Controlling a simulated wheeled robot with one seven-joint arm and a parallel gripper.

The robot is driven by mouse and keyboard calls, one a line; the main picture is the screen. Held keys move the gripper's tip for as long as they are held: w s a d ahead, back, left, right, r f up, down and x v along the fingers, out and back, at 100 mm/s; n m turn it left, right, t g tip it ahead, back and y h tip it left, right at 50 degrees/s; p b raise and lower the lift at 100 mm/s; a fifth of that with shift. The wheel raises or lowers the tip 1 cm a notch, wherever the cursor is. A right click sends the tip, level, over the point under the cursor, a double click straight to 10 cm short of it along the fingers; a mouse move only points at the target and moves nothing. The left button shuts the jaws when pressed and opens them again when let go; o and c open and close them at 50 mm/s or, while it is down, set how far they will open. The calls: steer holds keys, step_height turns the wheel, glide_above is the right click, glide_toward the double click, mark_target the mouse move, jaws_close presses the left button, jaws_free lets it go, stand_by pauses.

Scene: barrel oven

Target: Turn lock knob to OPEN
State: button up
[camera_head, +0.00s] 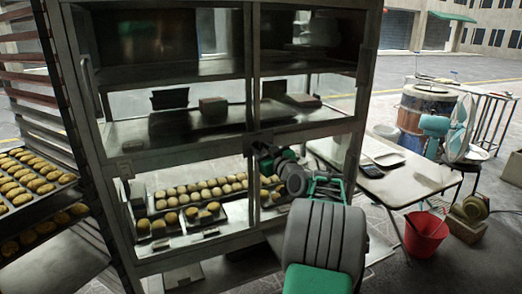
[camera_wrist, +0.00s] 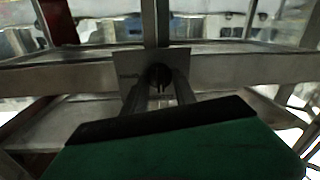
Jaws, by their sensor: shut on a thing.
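The lock knob (camera_wrist: 159,74) is a dark round knob on a grey metal plate (camera_wrist: 124,60), in the middle of the wrist view. The plate sits on the cabinet's horizontal rail below a vertical post. My gripper (camera_wrist: 158,90) is shut on the knob, with one finger on each side of it. The small lettering on the plate is too blurred to read, so I cannot tell the knob's setting. In the head view my gripper (camera_head: 264,152) is at the front of the metal cabinet (camera_head: 203,154), near the central post, and it hides the knob.
Trays of round buns (camera_head: 195,217) lie on the cabinet's lower shelf. A rack with bun trays (camera_head: 32,203) stands at the left. At the right are a light table (camera_head: 425,183), a red bucket (camera_head: 426,234) and a fan (camera_head: 462,122). My arm fills the lower middle.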

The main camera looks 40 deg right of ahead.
jaws_close()
steer(key=shift+m, duration=0.3)
steer(key=m+b, duration=0.1)
steer(key=m, duration=0.2)
steer(key=shift+f+b, duration=0.1)
steer(key=shift+b, duration=0.2)
steer(key=m, duration=0.5)
steer(key=shift+t, duration=0.3)
steer(key=m+h+p, duration=0.1)
steer(key=m, duration=0.4)
steer(key=shift+m+p, duration=0.35)
steer(key=shift+m, duration=0.05)
steer(key=shift+f+m+h+p, duration=0.1)
steer(key=shift+m+h+p, duration=0.3)
steer(key=shift+m+p, duration=1.2)
steer(key=shift+m+b, duration=0.6)
steer(key=shift+m, duration=0.2)
